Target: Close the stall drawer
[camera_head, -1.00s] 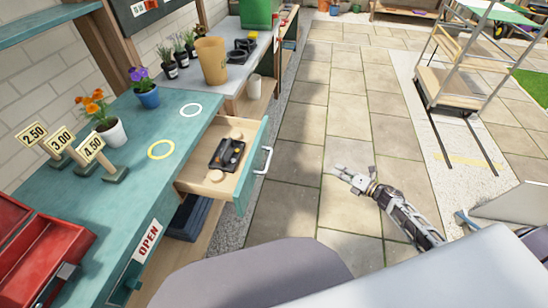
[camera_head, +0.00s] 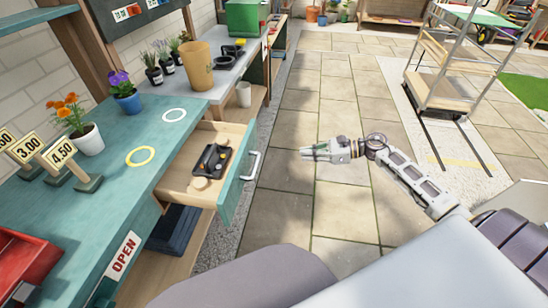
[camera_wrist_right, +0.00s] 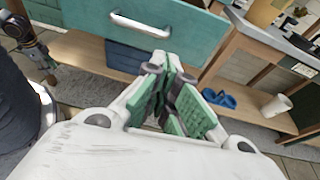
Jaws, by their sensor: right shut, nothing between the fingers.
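The stall drawer (camera_head: 234,190) stands pulled out from the teal counter, with a teal front and a silver bar handle (camera_head: 251,165). Inside it lie a black tray (camera_head: 212,161) with small items and some round wooden pieces. My right gripper (camera_head: 304,152) is shut and empty, to the right of the drawer front and apart from it. In the right wrist view the gripper (camera_wrist_right: 165,62) points at the teal drawer front (camera_wrist_right: 190,38), with the handle (camera_wrist_right: 140,25) just above and left of the fingertips. My left gripper does not show in the head view.
The teal counter (camera_head: 75,215) holds price signs, potted flowers, two rings and a red toolbox (camera_head: 22,262). A dark blue crate (camera_head: 172,232) sits on the shelf below the drawer. Paved floor (camera_head: 290,205) is free beside the drawer; a cart (camera_head: 445,85) stands far right.

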